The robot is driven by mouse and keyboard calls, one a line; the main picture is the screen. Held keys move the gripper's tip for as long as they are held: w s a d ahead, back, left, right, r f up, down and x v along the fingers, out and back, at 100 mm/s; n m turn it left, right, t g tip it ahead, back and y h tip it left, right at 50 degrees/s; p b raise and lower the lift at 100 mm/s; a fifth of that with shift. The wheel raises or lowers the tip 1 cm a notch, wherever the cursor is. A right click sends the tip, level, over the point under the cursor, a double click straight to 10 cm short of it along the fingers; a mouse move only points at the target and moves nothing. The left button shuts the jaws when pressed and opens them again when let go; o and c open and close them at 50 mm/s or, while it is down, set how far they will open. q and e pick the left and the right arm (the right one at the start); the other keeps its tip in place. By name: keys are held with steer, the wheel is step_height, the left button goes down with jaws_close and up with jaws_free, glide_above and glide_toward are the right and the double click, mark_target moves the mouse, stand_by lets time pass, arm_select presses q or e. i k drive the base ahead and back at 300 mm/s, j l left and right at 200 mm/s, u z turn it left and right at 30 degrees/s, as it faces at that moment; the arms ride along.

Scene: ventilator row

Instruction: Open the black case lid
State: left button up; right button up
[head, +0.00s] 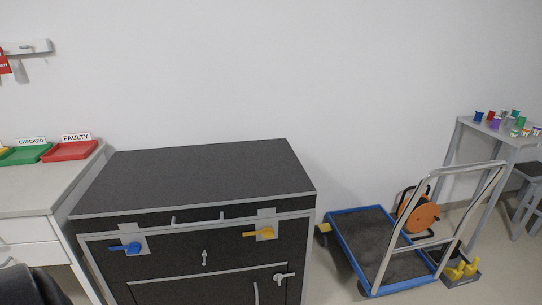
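The black case (195,180) stands in the middle of the head view, with grey metal edging. Its flat black lid lies level and closed on the body. A blue latch handle (126,247) sits on a grey plate at the front left, and a yellow latch handle (258,233) on a grey plate at the front right. Both point roughly sideways to the left. Thin grey handles show on the lid's front edge between them. A small grey fitting (204,258) and a grey lever (284,277) are lower on the front. Neither gripper is in view.
A white counter (40,202) with green (25,155) and red (70,151) trays stands close on the left. A dark rounded shape covers the bottom left corner. A blue-edged trolley (365,235) stands right of the case, an orange reel (420,215) behind its handle.

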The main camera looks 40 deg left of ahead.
mark_target(140, 191)
steer(key=u, duration=1.7)
